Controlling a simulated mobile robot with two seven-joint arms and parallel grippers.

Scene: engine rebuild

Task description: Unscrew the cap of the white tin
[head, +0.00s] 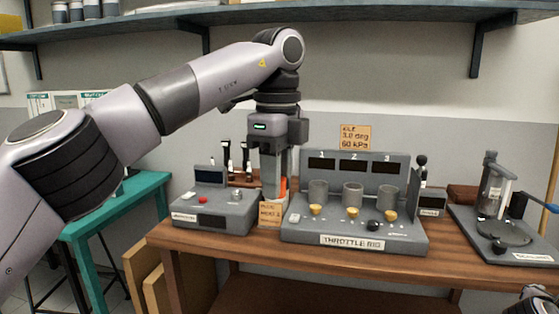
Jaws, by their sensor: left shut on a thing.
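My left gripper (275,192) points straight down at the back of the wooden bench, between the small grey box with the red button and the throttle rig. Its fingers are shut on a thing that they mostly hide. A pale surface and an orange patch (283,187) show at the fingertips, low behind a small tan sign. I cannot make out the white tin or its cap for sure, nor tell whether the held thing is the cap. My right gripper is not clearly seen; only a piece of my right arm shows at the bottom right corner.
The throttle rig (355,238) with several cups and knobs stands right of the gripper. The small grey box (213,213) is on the left, the tan sign (270,214) between them. A metal stand (497,205) is at the right. A shelf (350,17) runs above.

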